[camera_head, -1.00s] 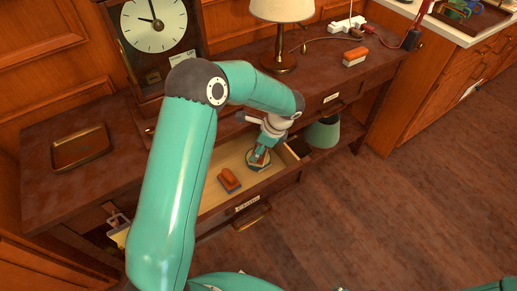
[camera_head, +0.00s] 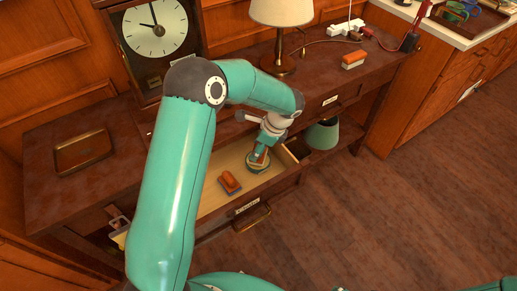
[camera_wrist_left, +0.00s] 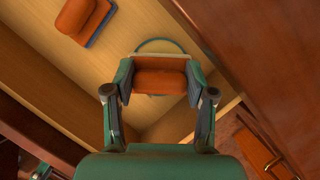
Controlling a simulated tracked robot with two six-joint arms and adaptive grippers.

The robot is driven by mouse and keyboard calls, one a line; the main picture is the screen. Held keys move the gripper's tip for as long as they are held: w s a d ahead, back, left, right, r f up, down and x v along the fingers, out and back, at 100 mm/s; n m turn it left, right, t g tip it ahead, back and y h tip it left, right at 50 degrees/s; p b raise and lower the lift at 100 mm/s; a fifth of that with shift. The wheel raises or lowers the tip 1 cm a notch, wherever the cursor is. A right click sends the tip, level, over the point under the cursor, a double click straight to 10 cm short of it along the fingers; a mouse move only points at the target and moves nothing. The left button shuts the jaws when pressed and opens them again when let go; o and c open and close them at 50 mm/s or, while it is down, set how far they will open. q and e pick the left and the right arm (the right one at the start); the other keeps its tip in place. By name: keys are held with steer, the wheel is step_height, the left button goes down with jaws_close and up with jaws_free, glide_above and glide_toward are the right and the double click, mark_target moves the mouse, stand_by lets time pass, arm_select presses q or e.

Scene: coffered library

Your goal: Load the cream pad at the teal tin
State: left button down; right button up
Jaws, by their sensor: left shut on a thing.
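My left gripper (camera_head: 262,152) points down into the open drawer (camera_head: 212,203). It is shut on the orange handle of a cream-edged pad (camera_wrist_left: 160,80), whose cream edge shows at the top of the block in the left wrist view. The teal tin (camera_wrist_left: 160,44) lies on the drawer floor directly beneath the pad, and only part of its round rim shows. In the head view the tin (camera_head: 258,169) sits below the fingertips. Whether the pad touches the tin's contents is hidden. My right gripper is out of view.
An orange block with a blue base (camera_head: 229,182) lies left of the tin in the drawer. On the desktop stand a lamp (camera_head: 281,45), a clock (camera_head: 155,30), a brass tray (camera_head: 82,149) and an orange block with a pale base (camera_head: 353,60). A teal container (camera_head: 322,134) stands right of the drawer.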

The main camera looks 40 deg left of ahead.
arm_select(q)
steer(key=shift+r+p, duration=1.65)
steer(key=shift+r, duration=0.9)
